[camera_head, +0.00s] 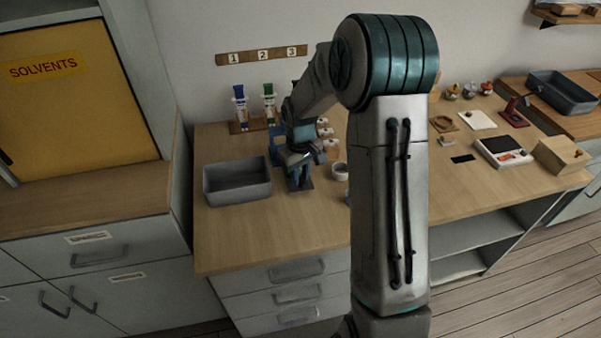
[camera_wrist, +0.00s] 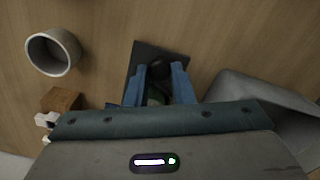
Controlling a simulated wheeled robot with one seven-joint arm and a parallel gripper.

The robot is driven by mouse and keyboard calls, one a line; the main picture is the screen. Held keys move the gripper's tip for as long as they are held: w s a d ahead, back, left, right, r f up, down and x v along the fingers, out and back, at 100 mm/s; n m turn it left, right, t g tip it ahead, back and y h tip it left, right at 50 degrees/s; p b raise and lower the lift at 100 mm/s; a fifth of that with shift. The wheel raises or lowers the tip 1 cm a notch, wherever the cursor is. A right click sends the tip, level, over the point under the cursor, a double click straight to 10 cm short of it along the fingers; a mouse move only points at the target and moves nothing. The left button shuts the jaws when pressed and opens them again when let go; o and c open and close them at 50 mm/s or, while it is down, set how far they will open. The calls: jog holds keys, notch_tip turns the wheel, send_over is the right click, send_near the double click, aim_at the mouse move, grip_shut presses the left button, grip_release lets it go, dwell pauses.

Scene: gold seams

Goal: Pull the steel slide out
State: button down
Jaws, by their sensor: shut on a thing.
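The fingers are shut on this knob, which sits over a dark flat plate (camera_wrist: 146,52) on the wooden bench. A steel slide cannot be told apart; whatever is under the knob is mostly hidden by my fingers and hand. In the head view my gripper (camera_head: 299,172) is low over the bench, just right of the grey bin, and the knob is hidden there.
A grey open bin (camera_head: 237,194) stands left of my gripper, and a pale cup (camera_head: 340,171) stands to its right. Blue- and green-capped bottles (camera_head: 240,106) stand behind. A brown block (camera_wrist: 61,100) lies left in the wrist view. The bench front (camera_head: 270,236) is clear.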

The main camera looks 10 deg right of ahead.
jog(key=c, duration=1.2)
grip_release()
jog(key=shift+c, duration=0.2)
jog(key=shift+r, duration=0.1)
notch_tip(320, 180, up, 14)
jog(key=s+r+m+t, duration=0.1)
jog(key=s+m, duration=0.3)
jog(key=s, duration=2)
jog(key=shift+d+r+m+t, duration=0.15)
jog(key=shift+r+m+t, duration=0.25)
jog(key=shift+t, duration=0.5)
